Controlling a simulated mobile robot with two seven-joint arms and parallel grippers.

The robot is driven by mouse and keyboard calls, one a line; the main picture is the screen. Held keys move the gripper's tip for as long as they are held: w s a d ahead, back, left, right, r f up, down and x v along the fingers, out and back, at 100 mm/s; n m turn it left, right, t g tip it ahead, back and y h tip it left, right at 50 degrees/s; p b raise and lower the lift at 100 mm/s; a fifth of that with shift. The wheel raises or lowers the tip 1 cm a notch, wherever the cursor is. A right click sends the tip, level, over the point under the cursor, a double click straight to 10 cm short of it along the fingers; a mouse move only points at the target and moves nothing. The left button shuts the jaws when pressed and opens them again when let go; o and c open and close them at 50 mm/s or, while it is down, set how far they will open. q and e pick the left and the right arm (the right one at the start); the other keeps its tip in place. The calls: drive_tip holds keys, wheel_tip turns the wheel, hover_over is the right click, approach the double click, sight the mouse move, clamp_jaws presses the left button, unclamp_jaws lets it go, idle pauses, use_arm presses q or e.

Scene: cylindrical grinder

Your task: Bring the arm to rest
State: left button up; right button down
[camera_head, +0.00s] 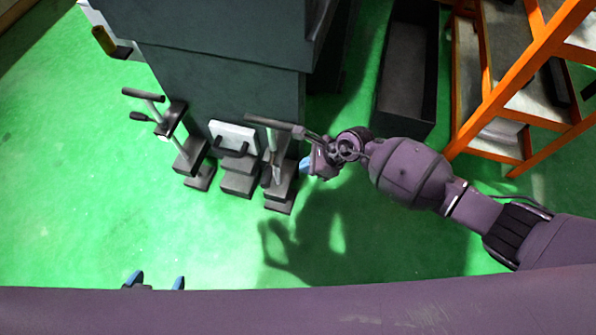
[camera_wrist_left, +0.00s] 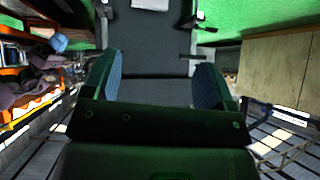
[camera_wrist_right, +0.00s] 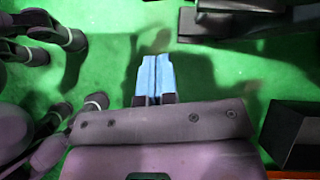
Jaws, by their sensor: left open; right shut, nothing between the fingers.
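My right arm comes in from the right in the head view, and its purple links reach to the middle. Its right gripper (camera_head: 306,166) is beside the right-hand clamp-like fixture, above the green floor; I cannot tell whether they touch. In the right wrist view the blue fingers of the right gripper (camera_wrist_right: 154,78) are pressed together with nothing between them. My left gripper (camera_head: 157,281) shows only its two blue fingertips, apart, above a purple arm link at the bottom left. In the left wrist view the left gripper (camera_wrist_left: 159,80) is wide open and empty.
A dark grey machine body (camera_head: 225,90) stands at the upper left, with several lever fixtures (camera_head: 238,160) at its foot. A dark open bin (camera_head: 405,75) stands behind the right arm. An orange-framed rack (camera_head: 487,85) is at the upper right. Green floor (camera_head: 80,210) is clear at left.

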drive_tip(key=shift+s+d+r, duration=0.15)
drive_tip(key=shift+d+r, duration=0.15)
